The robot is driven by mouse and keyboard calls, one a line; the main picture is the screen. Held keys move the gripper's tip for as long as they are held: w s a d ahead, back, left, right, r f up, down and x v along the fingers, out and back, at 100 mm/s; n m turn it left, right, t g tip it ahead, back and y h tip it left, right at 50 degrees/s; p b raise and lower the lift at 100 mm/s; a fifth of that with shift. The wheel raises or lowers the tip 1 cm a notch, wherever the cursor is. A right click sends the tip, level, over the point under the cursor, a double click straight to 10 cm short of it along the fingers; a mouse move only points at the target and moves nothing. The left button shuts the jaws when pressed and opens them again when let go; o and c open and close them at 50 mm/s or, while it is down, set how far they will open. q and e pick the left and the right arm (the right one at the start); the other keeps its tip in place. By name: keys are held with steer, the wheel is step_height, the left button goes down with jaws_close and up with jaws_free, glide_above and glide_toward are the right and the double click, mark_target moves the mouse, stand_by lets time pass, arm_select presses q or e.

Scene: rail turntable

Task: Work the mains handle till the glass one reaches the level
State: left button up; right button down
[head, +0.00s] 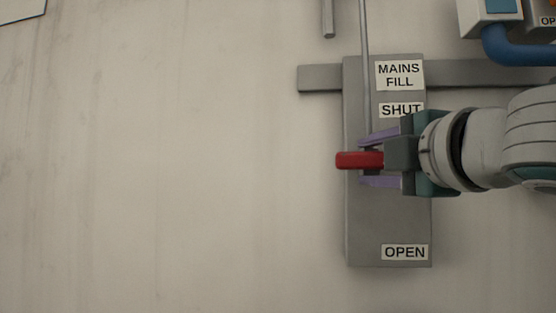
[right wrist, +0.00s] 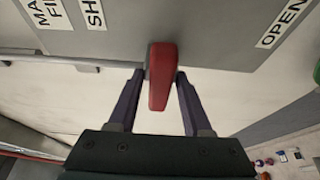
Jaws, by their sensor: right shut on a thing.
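The mains handle (head: 358,160) is a red bar on a grey upright panel (head: 375,225) labelled MAINS FILL, with SHUT near the top and OPEN near the bottom. The handle stands between the two labels, nearer SHUT. My right gripper (head: 380,160) comes in from the right, its purple fingers above and below the handle. In the right wrist view the red handle (right wrist: 162,75) sits between the fingers of my right gripper (right wrist: 160,88), which is shut on it. The glass and its level mark are not in view. My left gripper is not in view.
A grey horizontal bar (head: 480,73) runs behind the panel. A thin vertical rod (head: 364,40) rises above it. A blue pipe (head: 515,48) bends at the upper right.

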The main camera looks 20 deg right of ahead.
steer(key=c, duration=0.6)
jaws_free()
steer(key=shift+w, duration=0.1)
steer(key=shift+c, duration=0.2)
steer(key=shift+r, duration=0.1)
steer(key=shift+s+b, duration=0.5)
steer(key=shift+s, duration=0.1)
steer(key=shift+s+a+f+b, duration=0.2)
steer(key=shift+s+f+b, duration=0.1)
steer(key=shift+s+b, duration=0.35)
steer(key=s+r+p, duration=0.1)
steer(key=p, duration=0.3)
steer(key=shift+s+r+p, duration=0.1)
steer(key=shift+p, duration=0.25)
steer(key=p, duration=0.8)
glide_toward(380, 154)
steer(key=shift+w+f, duration=0.35)
steer(key=shift+w, duration=0.4)
